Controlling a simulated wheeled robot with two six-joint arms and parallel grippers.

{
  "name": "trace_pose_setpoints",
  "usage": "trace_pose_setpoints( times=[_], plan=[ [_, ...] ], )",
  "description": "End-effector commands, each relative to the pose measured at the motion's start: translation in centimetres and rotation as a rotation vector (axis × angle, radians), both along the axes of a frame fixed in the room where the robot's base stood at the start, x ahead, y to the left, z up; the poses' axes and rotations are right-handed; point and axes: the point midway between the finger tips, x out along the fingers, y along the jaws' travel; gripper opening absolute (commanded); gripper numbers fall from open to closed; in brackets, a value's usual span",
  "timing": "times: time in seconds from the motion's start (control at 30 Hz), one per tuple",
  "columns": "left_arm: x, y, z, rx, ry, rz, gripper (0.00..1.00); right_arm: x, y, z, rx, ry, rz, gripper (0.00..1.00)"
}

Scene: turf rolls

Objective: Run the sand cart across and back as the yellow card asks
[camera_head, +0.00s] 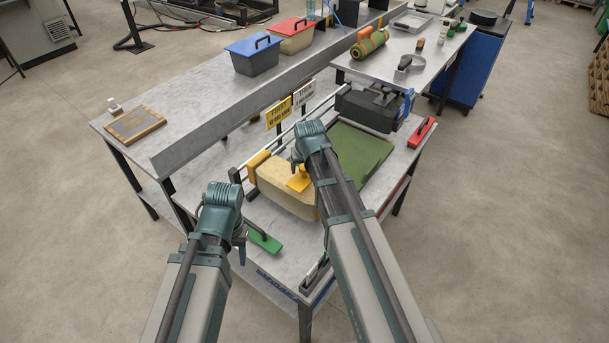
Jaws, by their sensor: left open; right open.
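A yellow card (279,113) stands at the back edge of the front bench; its top line seems to read FIRST, the rest is too small to read surely. A tan, sand-coloured cart (272,183) with a yellow handle (298,181) sits at the left end of the rails (305,125). My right gripper (296,164) is open just above and behind the yellow handle; I cannot tell whether it touches. My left gripper (241,240) is open beside a green handle (263,241) near the front left. My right arm hides part of the cart.
A white card (304,94) stands beside the yellow one. Green turf (355,155) lies right of the cart, with a black box (370,107) behind and a red handle (421,132) at right. Blue-lidded (255,55) and red-lidded (293,36) bins stand on the rear bench.

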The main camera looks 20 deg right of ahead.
Motion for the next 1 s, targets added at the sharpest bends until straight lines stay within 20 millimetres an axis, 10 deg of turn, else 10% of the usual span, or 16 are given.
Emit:
trace_pose_setpoints(
  times=[0.3,0.7,1.0],
  plan=[
    [0.0,0.0,-0.22,0.0,0.0,0.0,0.5,0.11,-0.02,-0.22,0.0,0.0,0.0,0.69],
    [0.0,0.0,-0.23,0.0,0.0,0.0,0.5,0.1,-0.02,-0.23,0.0,0.0,0.0,0.0],
    [0.0,0.0,-0.23,0.0,0.0,0.0,0.5,0.11,-0.02,-0.24,0.0,0.0,0.0,0.0]
  ],
)
